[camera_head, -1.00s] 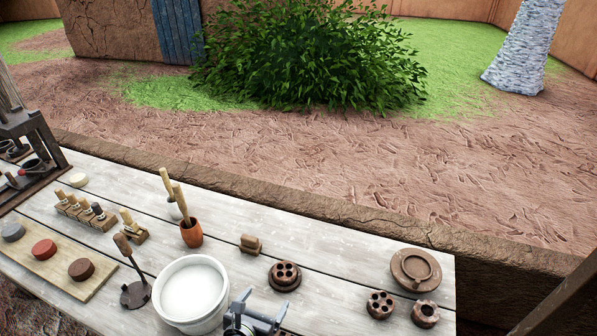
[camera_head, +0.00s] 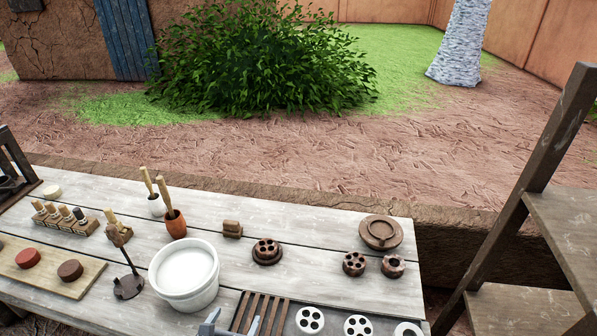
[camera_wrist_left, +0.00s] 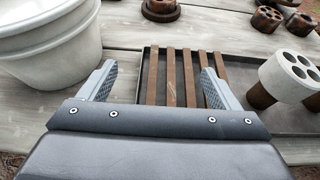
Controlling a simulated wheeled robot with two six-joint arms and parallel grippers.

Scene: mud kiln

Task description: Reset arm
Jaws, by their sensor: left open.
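My left gripper (camera_head: 232,324) shows only in part at the bottom edge of the head view, in front of the white bucket and by the left end of a dark tray (camera_head: 283,322). In the left wrist view the gripper (camera_wrist_left: 160,84) has its two grey fingers wide apart with nothing between them. Beyond the fingers lie the tray's brown slats (camera_wrist_left: 172,80). My right gripper is in neither view.
A white bucket (camera_head: 185,276) stands close to the left finger. White perforated discs (camera_head: 310,319) are at the tray's right. Brown perforated pieces (camera_head: 267,251) and an orange cup (camera_head: 175,226) stand behind. A wooden shelf (camera_head: 536,215) rises at the right.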

